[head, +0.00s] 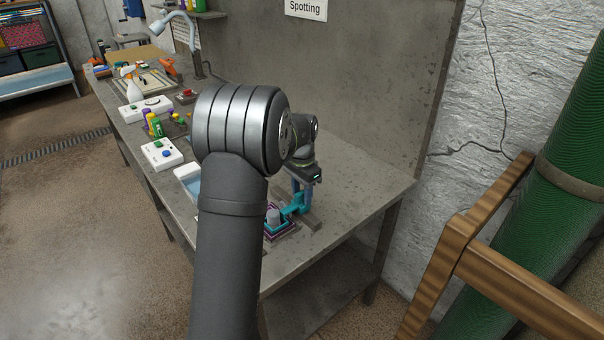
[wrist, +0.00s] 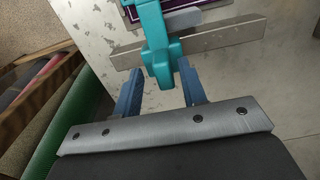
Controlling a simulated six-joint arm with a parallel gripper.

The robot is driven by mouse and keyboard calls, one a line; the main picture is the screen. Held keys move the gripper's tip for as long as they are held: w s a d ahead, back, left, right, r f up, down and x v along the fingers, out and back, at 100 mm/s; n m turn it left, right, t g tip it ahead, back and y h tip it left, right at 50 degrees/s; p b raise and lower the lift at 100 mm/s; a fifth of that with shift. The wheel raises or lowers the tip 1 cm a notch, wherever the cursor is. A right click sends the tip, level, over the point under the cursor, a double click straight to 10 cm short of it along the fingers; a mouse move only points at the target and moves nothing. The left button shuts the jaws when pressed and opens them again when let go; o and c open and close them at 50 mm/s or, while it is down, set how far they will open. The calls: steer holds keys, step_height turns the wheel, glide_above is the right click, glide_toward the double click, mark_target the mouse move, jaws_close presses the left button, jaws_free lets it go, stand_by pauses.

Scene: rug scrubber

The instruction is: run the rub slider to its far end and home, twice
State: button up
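The teal rub slider (head: 297,204) stands at the near right end of the bench, and its handle (wrist: 160,52) is in the upper middle of the wrist view. My gripper (head: 303,183) is right over it, pointing down. In the wrist view the blue fingertips of my gripper (wrist: 160,72) lie on either side of the handle. A grey straight rail (wrist: 225,39) passes by the handle. A purple-edged rug piece (wrist: 130,14) lies beyond the rail, partly hidden by the teal part.
A blue-lined tray (head: 187,172) is partly behind my arm. A wooden frame (head: 470,245) and green roll (head: 570,190) stand off the bench at right.

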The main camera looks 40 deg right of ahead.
step_height(320, 180, up, 17)
stand_by(0.4)
steer(key=shift+f, duration=0.1)
steer(key=f, duration=1.7)
steer(key=shift+w+f, duration=0.25)
steer(key=shift+f, duration=0.05)
steer(key=shift+c, duration=0.5)
jaws_close()
